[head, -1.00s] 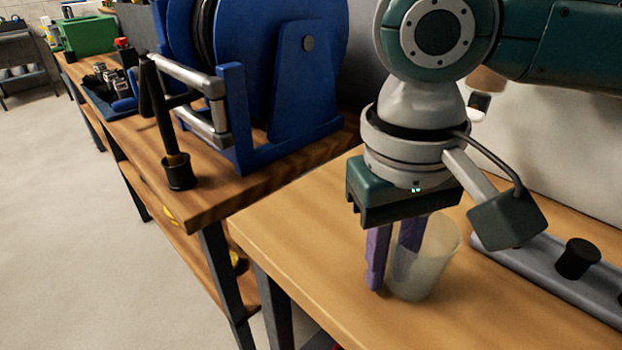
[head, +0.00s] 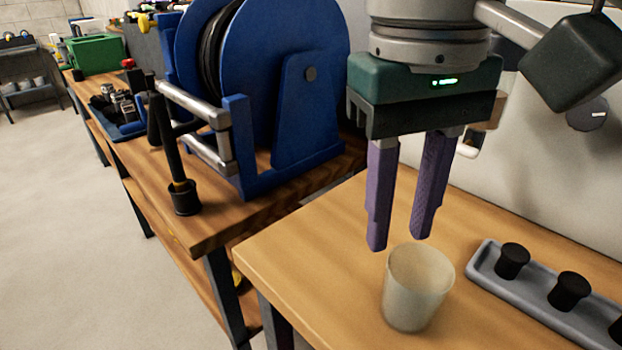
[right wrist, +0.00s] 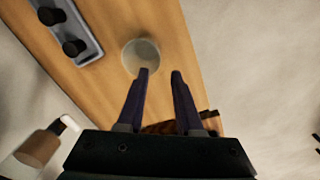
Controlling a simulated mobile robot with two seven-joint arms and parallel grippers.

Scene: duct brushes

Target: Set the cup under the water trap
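The cup (head: 417,292), pale and translucent, stands upright on the light wooden bench. It also shows in the right wrist view (right wrist: 140,54). My right gripper (head: 400,243) points down above the cup, its purple fingers apart with nothing between them; they also show in the right wrist view (right wrist: 160,73). The fingertips are clear of the cup. A tan, rounded part with a white fitting, perhaps the water trap (right wrist: 38,148), shows at the lower left of the right wrist view; in the head view it is mostly hidden behind my gripper. My left gripper is out of view.
A grey tray (head: 483,268) with several black knobbed pieces lies right of the cup. A blue hose reel (head: 270,90) stands on the darker bench at left. A pale panel (head: 560,180) rises behind the bench. The bench left of the cup is clear.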

